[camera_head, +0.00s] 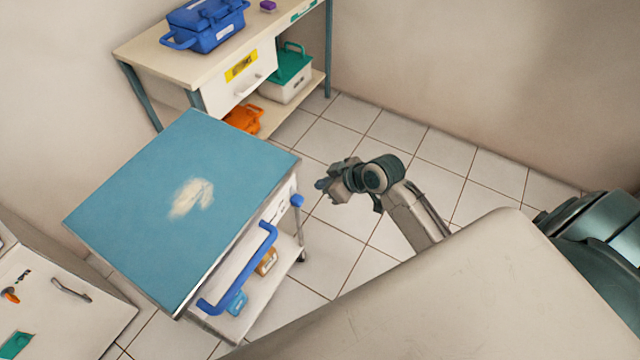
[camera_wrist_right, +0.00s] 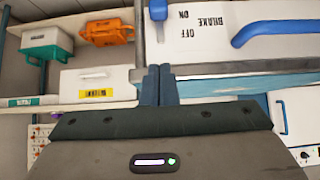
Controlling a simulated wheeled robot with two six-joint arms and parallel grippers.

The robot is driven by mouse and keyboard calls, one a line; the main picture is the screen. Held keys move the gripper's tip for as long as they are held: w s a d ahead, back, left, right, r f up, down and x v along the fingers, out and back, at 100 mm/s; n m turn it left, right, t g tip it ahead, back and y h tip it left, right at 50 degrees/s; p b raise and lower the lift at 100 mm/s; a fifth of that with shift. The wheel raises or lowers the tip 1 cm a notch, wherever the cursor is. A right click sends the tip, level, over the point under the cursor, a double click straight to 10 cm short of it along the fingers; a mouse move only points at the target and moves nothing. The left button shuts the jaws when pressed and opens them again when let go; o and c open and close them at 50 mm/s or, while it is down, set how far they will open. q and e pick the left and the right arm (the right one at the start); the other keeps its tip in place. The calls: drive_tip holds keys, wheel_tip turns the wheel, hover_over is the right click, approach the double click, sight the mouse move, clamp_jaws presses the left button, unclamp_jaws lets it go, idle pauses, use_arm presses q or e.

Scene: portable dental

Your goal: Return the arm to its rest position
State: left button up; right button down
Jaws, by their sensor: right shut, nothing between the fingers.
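My right gripper (camera_head: 323,185) is in the middle of the head view, above the tiled floor and just right of the blue-topped cart (camera_head: 130,225). Its two fingers are together in the right wrist view (camera_wrist_right: 158,85), with nothing between them. The gripper is apart from the cart in the head view. The cart's blue handle (camera_head: 245,270) is to the lower left of the gripper, and it also shows at the upper right of the right wrist view (camera_wrist_right: 280,28). My left gripper does not show.
A bench (camera_head: 150,50) at the back holds a blue case (camera_head: 205,27); a green-lidded box (camera_head: 288,75) and an orange item (camera_head: 242,118) are on its lower shelf. A white cabinet (camera_head: 70,315) stands lower left. Tiled floor right of the cart is clear.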

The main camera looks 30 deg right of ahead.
drive_tip(key=s+d+f+m+g+h, duration=0.1)
drive_tip(key=s+d+f+m, duration=0.15)
drive_tip(key=f, duration=0.75)
drive_tip(key=s+d+f+m+g+h, duration=0.15)
drive_tip(key=s+f, duration=0.25)
drive_tip(key=f, duration=0.6)
drive_tip(key=s+d+f+m+h, duration=0.1)
drive_tip(key=s+d+f+h, duration=0.2)
drive_tip(key=f, duration=0.7)
drive_tip(key=s+f+g, duration=0.1)
drive_tip(key=s+f, duration=0.5)
drive_tip(key=s, duration=0.4)
drive_tip(key=s+f+g, duration=0.1)
drive_tip(key=s+f, duration=0.5)
drive_tip(key=s, duration=0.5)
drive_tip(key=s+a+f+m+g, duration=0.1)
drive_tip(key=s+f+g, duration=0.1)
drive_tip(key=s+f, duration=0.4)
drive_tip(key=s, duration=0.5)
drive_tip(key=shift+s+f, duration=0.25)
drive_tip(key=shift+f, duration=0.15)
